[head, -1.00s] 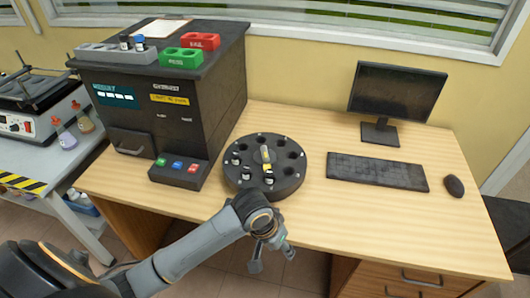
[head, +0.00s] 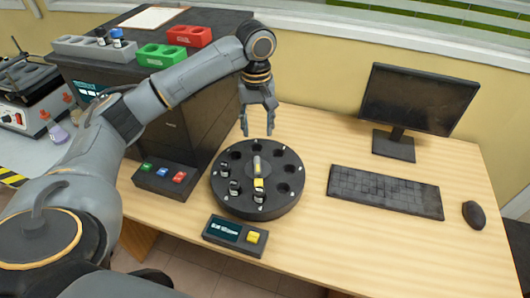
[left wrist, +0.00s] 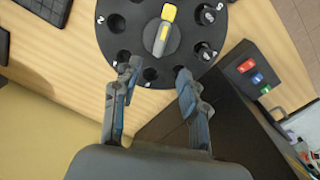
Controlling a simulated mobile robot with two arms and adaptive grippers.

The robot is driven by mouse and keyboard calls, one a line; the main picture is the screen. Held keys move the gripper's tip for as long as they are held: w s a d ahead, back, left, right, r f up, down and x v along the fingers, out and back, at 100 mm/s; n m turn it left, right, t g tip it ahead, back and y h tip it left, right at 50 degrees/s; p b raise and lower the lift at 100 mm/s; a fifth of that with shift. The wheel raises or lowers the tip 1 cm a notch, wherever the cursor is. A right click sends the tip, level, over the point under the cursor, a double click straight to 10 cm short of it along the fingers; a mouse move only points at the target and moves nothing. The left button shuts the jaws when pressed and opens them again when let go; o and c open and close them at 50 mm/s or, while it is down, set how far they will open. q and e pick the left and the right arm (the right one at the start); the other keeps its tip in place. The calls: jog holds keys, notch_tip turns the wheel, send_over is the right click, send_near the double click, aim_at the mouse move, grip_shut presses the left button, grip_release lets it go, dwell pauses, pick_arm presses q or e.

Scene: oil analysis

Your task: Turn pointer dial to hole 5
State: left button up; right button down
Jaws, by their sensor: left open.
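A round black carousel (head: 288,204) sits on the desk, with a ring of numbered holes. Its pointer dial (head: 257,166) is a grey bar with a yellow end (head: 259,184) facing the desk's front edge. The dial also shows in the left wrist view (left wrist: 159,39), yellow end at the top. Dark vials (head: 234,189) stand in several holes; others look empty. The numbers are too small to read surely. My left gripper (head: 257,132) is open, fingers down, above the carousel's back edge. In the left wrist view its empty fingertips (left wrist: 157,72) are apart from the dial.
A small box with a screen and yellow button (head: 252,237) lies in front of the carousel. The keyboard (head: 385,190), monitor (head: 418,98) and mouse (head: 474,214) are right, with bare desk between.

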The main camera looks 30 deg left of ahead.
pick_arm(q)
send_over(257, 164)
notch_tip(257, 164, down, 6)
jog(key=shift+f, duration=0.1)
notch_tip(257, 164, down, 7)
jog(key=shift+w+f, duration=0.1)
pick_arm(e)
jog(key=shift+s+a+r, duration=0.15)
jog(key=shift+s+a, duration=0.05)
jog(key=shift+s, duration=0.35)
pick_arm(q)
grip_shut()
pick_arm(e)
jog(key=shift+d, duration=0.15)
